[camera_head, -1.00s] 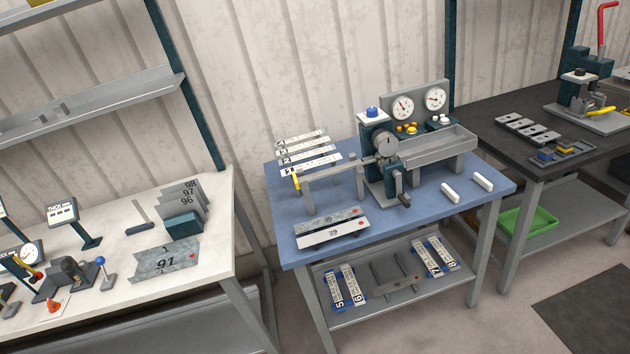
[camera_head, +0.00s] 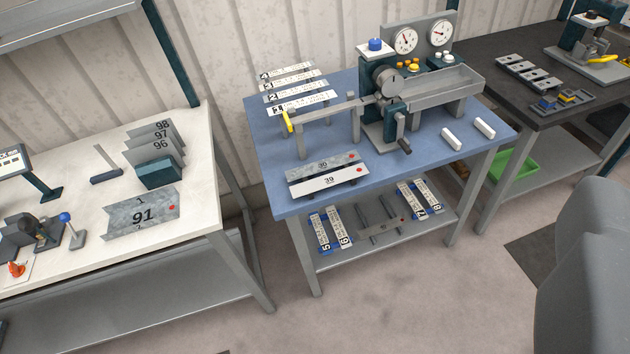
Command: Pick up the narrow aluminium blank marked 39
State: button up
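The narrow aluminium blank marked 39 (camera_head: 345,178) is a pale strip with a red dot near its right end. It lies near the front left of the blue-topped table (camera_head: 420,167), on a dark support. A greyer, mottled blank marked 30 or similar (camera_head: 340,161) lies just behind it. My gripper's fingers do not show in this view. A grey rounded shape at the lower right is perhaps part of my own arm.
The bender (camera_head: 385,100) with gauges and a crank stands behind the blanks. Numbered strips (camera_head: 300,103) lie at the back left. Two white blocks (camera_head: 484,127) lie at right. A white bench (camera_head: 70,150) stands at left, a dark bench (camera_head: 480,52) at right. Open floor lies in front.

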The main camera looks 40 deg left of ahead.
aim_at(329, 180)
jog(key=u, duration=0.1)
jog(key=i, duration=1)
jog(key=z, duration=0.1)
